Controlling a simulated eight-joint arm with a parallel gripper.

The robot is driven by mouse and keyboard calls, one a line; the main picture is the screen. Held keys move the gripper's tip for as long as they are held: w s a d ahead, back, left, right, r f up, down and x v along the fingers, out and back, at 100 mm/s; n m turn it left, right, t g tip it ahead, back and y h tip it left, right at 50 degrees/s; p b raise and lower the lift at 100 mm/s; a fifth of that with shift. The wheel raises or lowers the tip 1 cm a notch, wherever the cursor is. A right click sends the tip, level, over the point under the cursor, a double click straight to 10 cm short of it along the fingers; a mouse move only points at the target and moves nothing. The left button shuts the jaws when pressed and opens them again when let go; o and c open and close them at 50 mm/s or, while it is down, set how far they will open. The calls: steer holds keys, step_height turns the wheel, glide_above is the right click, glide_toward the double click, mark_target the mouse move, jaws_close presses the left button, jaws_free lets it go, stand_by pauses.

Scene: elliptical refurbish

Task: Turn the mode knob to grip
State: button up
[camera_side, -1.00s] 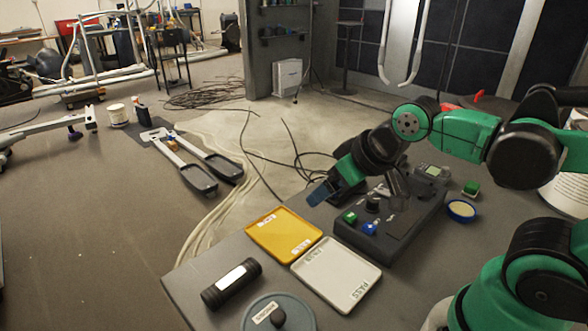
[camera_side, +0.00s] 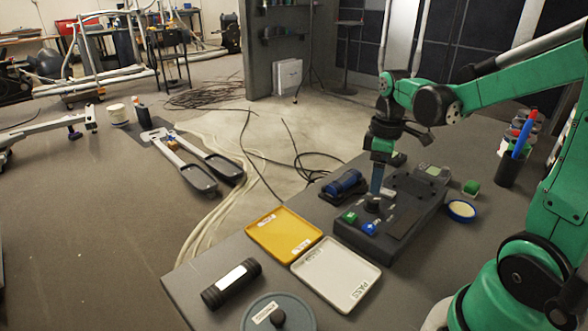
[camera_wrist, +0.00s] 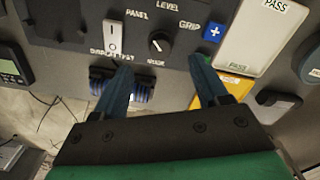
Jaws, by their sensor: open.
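The mode knob (camera_wrist: 159,43) is a small round black knob with a pale mark, set on a dark control box (camera_side: 412,190). White labels around it read PANEL, LEVEL and GRIP (camera_wrist: 189,25). I cannot tell for certain which label the mark points to. In the side view the knob (camera_side: 372,206) sits on the box's near-left part. My gripper (camera_wrist: 160,62) is open and empty, its two blue fingers pointing at the panel on either side of the knob's line. In the side view my gripper (camera_side: 376,190) points down just above the knob; contact is not visible.
A white rocker switch (camera_wrist: 112,38) and a blue plus button (camera_wrist: 213,33) flank the knob. A green button (camera_side: 350,216) is also close. A blue-and-black cylinder (camera_side: 345,184) lies behind the box. Yellow (camera_side: 270,248) and white (camera_side: 330,290) trays lie in front.

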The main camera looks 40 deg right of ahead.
mark_target(373, 199)
steer(key=shift+f, duration=2.5)
jaws_close()
